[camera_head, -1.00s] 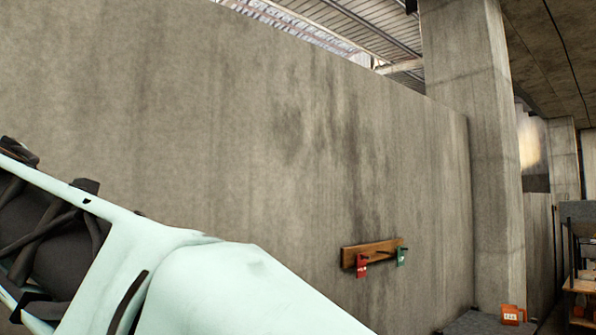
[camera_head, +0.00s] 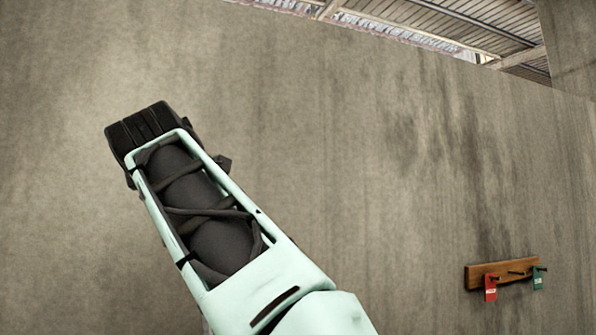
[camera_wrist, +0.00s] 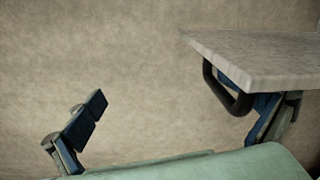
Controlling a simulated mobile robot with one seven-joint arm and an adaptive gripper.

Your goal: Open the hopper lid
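In the wrist view, my gripper (camera_wrist: 180,103) is open, with its two blue-padded fingers wide apart. A pale grey slab (camera_wrist: 265,60) with a black looped handle (camera_wrist: 238,102) juts in from the right. It may be the hopper lid, but I cannot be sure. The right finger is behind the handle and partly hidden by the handle and slab; I cannot tell if they touch. The left finger stands clear, with nothing between the fingers near it.
A large concrete wall (camera_head: 350,150) fills most of the head view behind my mint-green arm. A wooden peg board (camera_head: 500,272) with a red tag (camera_head: 490,288) and a green tag (camera_head: 538,279) hangs on it at lower right.

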